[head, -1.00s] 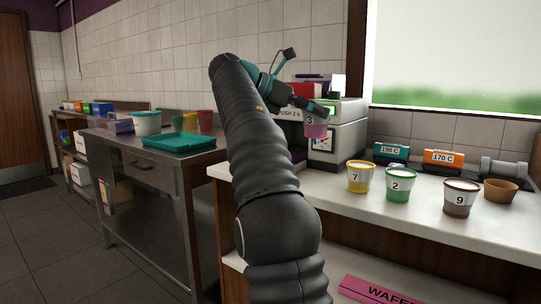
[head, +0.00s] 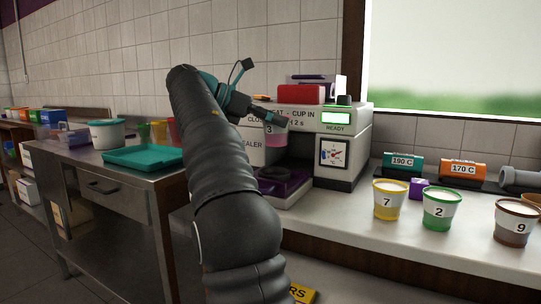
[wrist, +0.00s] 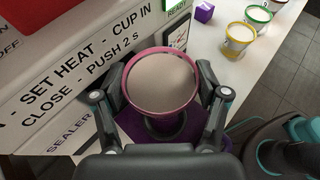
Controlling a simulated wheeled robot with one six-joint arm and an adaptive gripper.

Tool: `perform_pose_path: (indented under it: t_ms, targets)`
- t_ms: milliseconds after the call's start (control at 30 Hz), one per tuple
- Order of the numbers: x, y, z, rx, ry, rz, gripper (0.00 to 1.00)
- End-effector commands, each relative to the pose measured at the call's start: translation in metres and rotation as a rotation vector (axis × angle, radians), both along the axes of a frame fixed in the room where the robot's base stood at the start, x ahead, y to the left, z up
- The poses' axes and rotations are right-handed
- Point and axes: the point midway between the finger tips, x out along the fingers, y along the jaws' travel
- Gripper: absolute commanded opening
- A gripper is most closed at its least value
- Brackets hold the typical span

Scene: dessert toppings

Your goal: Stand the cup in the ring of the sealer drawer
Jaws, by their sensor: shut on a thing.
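A pink cup (head: 275,143) with a number 3 label is held upright in my gripper (head: 267,118). In the wrist view the cup (wrist: 162,82) shows its pink rim and pale grey top, with a finger of my gripper (wrist: 161,95) shut on each side. The white sealer (head: 340,150) has a green lit display reading READY. Its purple drawer (head: 292,190) is out at the front, with a dark ring (head: 276,173) in it. The cup is above the ring, apparently apart from it. In the wrist view the cup hides most of the ring (wrist: 166,130) and part of the purple drawer (wrist: 132,122).
Filled cups numbered 7 (head: 388,200), 2 (head: 440,209) and 9 (head: 514,221) stand on the white counter to the right. A small purple block (head: 417,188) sits behind them. A red box (head: 300,95) lies on the sealer. A steel table (head: 120,190) is left.

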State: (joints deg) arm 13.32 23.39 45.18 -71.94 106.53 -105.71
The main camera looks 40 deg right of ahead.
Motion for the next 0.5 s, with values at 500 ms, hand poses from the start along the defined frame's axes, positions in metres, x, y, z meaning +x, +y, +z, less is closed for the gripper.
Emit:
perform_pose_path:
  t_ms: [500]
  targets:
    - [0.001,0.002,-0.052,0.001,0.002,0.004,0.27]
